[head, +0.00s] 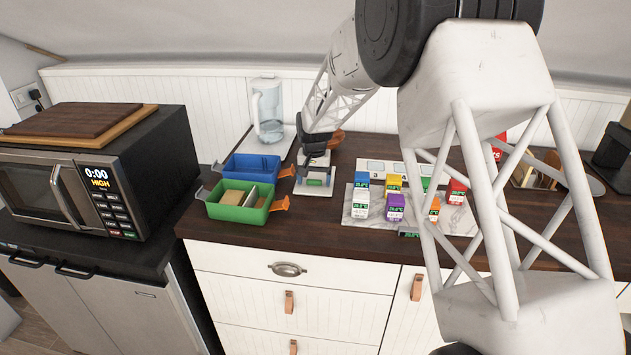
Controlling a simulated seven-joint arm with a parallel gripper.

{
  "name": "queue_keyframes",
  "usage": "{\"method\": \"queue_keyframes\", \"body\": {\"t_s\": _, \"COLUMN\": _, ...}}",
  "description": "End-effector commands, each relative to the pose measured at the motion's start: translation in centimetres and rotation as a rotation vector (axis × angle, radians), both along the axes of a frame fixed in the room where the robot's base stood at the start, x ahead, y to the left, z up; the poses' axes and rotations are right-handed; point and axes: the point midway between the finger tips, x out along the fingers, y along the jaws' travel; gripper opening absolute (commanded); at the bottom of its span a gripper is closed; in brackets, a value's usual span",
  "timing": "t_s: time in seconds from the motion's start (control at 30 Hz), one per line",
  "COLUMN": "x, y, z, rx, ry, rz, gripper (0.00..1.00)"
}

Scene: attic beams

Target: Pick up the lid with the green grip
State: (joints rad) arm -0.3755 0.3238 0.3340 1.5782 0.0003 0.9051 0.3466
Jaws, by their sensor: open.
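A small flat pale piece with a green part on it, which looks like the lid with the green grip (314,183), lies on the dark wooden counter right of the bins. My gripper (315,178) is open and points down right at it. The fingers overlap the green part in this view, so I cannot tell whether they touch it or stand around it. Part of the lid is hidden behind the gripper.
A blue bin (232,174) and a green bin (226,213) stand just left. Several small coloured cartons (395,207) stand on a marble board (352,219) to the right. A water jug (268,105) stands behind. A microwave (100,185) is far left. My arm hides part of the right counter.

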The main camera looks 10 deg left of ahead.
Motion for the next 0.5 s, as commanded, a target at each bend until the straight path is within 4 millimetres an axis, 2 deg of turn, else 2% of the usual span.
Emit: {"method": "queue_keyframes", "body": {"t_s": 0.5, "x": 0.00, "y": -0.01, "z": 0.00, "rx": 0.000, "ry": 0.000, "rz": 0.000, "gripper": 0.83}}
